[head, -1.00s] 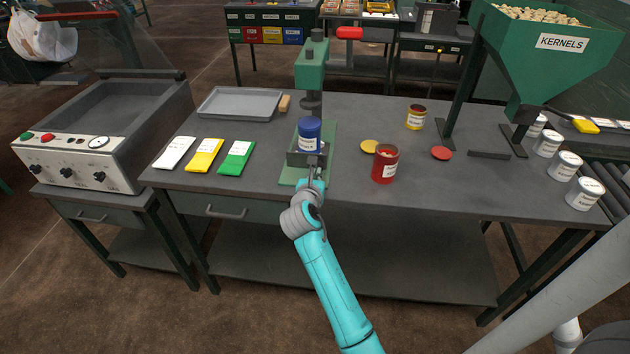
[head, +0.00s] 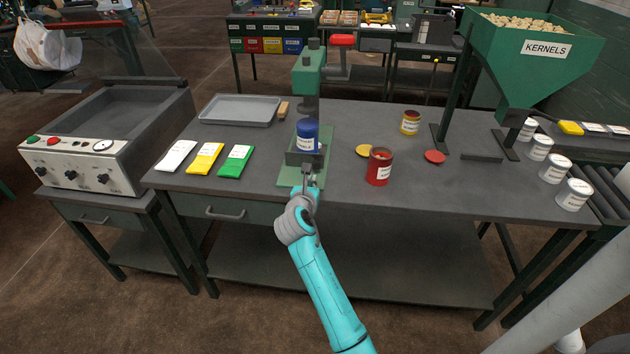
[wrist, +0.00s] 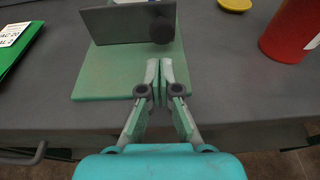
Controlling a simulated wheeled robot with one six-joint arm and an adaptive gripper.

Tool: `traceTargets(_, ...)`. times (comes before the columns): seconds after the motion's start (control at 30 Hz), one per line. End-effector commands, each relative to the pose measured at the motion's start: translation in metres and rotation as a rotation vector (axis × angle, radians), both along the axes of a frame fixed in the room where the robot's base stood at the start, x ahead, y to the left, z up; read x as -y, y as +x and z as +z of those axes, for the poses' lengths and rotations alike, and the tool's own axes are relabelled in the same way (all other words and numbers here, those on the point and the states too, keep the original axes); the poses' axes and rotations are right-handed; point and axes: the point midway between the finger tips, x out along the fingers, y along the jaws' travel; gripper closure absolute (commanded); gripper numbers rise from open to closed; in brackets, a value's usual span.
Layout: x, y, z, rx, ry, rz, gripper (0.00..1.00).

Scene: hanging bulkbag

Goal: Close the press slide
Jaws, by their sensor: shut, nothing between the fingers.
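The green press (head: 308,72) stands on the bench with a red handle (head: 341,39). Its dark slide (head: 297,157) sits on the green base plate (head: 288,176) and carries a blue can (head: 307,134), in front of and below the ram. In the wrist view, the slide's dark front plate (wrist: 115,25) with a round knob (wrist: 163,29) is ahead, and bare green base (wrist: 105,82) shows on my side. My gripper (head: 306,168) is shut and empty. In the wrist view its fingertips (wrist: 160,68) point at the knob, with a visible gap.
A red can (head: 379,168) and yellow lid (head: 363,150) stand right of the press. White, yellow and green packets (head: 235,162) lie left, with a grey tray (head: 240,108) behind. The bench's front edge (wrist: 60,133) runs below my gripper.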

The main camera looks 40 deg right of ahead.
Motion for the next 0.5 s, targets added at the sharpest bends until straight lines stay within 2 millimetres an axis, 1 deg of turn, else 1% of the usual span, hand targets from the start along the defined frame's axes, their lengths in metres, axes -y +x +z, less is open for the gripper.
traceTargets(0.03,-0.007,-0.004,0.002,0.001,0.0,0.002,1.0)
traceTargets(0.27,-0.033,-0.024,0.01,0.0,0.0,0.002,1.0)
traceTargets(0.5,-0.063,-0.047,0.02,0.0,0.001,0.002,1.0)
